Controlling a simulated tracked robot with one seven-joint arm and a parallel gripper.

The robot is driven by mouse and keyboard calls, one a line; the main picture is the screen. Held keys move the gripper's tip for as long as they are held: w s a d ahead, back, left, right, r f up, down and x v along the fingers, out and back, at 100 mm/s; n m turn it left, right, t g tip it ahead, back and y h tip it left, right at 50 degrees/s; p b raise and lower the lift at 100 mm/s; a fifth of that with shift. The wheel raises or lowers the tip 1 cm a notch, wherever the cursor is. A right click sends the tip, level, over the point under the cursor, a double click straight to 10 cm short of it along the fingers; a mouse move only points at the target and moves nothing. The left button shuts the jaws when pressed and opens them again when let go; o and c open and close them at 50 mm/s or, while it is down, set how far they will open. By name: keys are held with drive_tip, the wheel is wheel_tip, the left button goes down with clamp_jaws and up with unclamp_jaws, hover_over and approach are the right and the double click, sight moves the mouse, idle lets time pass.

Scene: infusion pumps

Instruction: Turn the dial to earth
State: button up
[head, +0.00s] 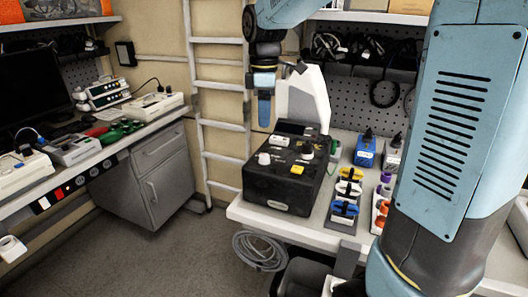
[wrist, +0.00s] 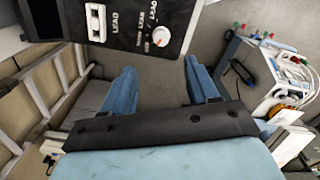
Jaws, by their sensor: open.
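The black box-shaped device (head: 285,190) stands on the bench near its left edge in the head view. Its top carries pale knobs, a yellow button and a small dark display. In the wrist view, a white dial (wrist: 158,39) with an orange-red mark sits on the device's black panel, with small printed labels around it. I cannot read them surely. My gripper (head: 264,112) points down, above the device and apart from it. In the wrist view, its two blue fingers (wrist: 162,80) are spread with nothing between them; the dial lies beyond their tips, near the top edge.
A white slide switch (wrist: 97,22) marked LEAD sits beside the dial. A pale upright monitor-like piece (head: 305,98) stands behind the device. Small blue and yellow clips (head: 346,190) and blue boxes (head: 366,152) crowd the bench to the right. A ladder (head: 217,90) rises at the left.

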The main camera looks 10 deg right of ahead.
sight(264, 155)
wheel_tip(264, 155, down, 12)
drive_tip(key=shift+f, duration=0.1)
idle(0.4)
